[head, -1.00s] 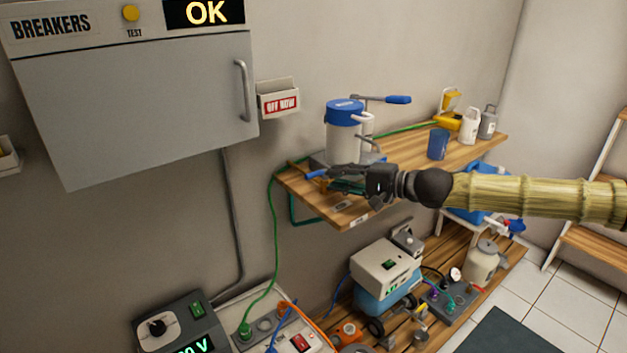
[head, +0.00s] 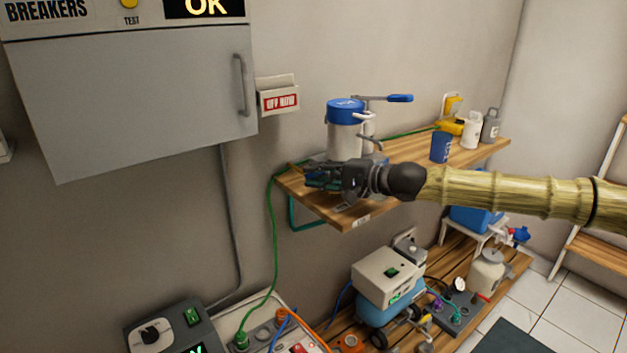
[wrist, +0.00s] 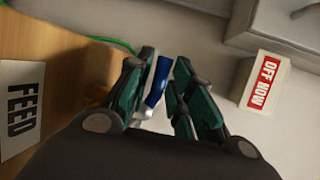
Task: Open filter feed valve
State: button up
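The filter unit (head: 345,138), a white canister with a blue lid, stands on the wooden wall shelf. My gripper (head: 322,177) is at the shelf's left end, in front of the filter's base, and hides the feed valve there in the head view. In the wrist view my gripper (wrist: 162,95) has its teal fingers apart. A blue valve handle (wrist: 158,82) shows between them, close to the left finger, with a gap toward the right one. Contact is unclear. The FEED label (wrist: 22,108) is on the shelf to the left.
A blue lever (head: 399,98) sticks out right of the filter top. A blue cup (head: 440,146) and bottles stand farther along the shelf (head: 405,150). The breaker cabinet (head: 140,100) and OFF NOW box (head: 280,99) are on the wall. A compressor (head: 388,275) sits below.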

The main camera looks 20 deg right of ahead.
jog(key=shift+w+a+f, duration=0.15)
jog(key=shift+w+a, duration=0.35)
grip_shut()
